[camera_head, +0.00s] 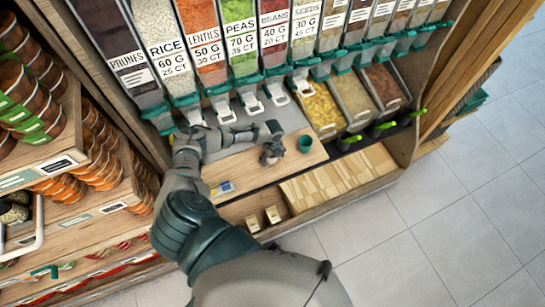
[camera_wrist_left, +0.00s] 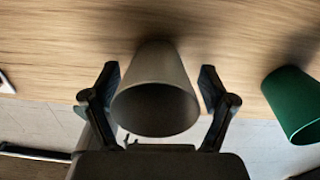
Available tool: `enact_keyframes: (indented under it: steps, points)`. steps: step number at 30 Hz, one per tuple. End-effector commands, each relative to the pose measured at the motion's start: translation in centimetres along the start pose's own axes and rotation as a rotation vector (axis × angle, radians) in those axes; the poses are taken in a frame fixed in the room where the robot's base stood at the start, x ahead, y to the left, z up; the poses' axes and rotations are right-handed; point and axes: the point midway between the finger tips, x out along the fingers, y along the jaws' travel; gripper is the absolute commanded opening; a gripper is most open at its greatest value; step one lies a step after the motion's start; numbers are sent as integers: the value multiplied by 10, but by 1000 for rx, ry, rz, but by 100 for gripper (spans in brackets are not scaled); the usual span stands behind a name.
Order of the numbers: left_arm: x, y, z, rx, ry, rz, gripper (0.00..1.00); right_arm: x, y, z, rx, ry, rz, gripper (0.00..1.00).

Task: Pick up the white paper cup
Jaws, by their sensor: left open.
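The white paper cup (camera_wrist_left: 156,72) looks grey in shadow in the left wrist view. It stands on the wooden counter with its open rim towards the camera. My left gripper (camera_wrist_left: 159,78) is open, with one finger on each side of the cup and small gaps to it. In the head view my left gripper (camera_head: 271,153) is low over the counter, and I cannot make out the cup clearly there. My right gripper is not in view.
A green cup (camera_head: 305,144) stands just right of the gripper; it also shows in the left wrist view (camera_wrist_left: 293,103). A blue and yellow card (camera_head: 222,188) lies on the counter (camera_head: 240,170). Food dispensers (camera_head: 205,50) line the back. Bins (camera_head: 320,108) stand at the right.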

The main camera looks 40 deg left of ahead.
Motion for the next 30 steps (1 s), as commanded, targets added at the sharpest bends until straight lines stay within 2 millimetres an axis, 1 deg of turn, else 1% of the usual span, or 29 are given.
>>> enact_keyframes:
  steps: [5, 6, 10, 11, 19, 22, 30]
  points:
    - [2, 2, 2, 0, 3, -1, 84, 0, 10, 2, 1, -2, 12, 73]
    - [2, 2, 3, -1, 3, -1, 82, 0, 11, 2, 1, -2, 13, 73]
    - [2, 2, 3, -1, 4, -1, 50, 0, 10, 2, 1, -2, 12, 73]
    - [2, 2, 3, -1, 4, -1, 48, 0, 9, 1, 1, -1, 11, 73]
    - [2, 2, 2, -1, 0, 2, 45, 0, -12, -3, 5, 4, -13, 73]
    - [2, 1, 1, -1, 1, 3, 45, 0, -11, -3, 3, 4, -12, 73]
    - [-1, 2, 2, 0, 4, 1, 45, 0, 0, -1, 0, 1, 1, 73]
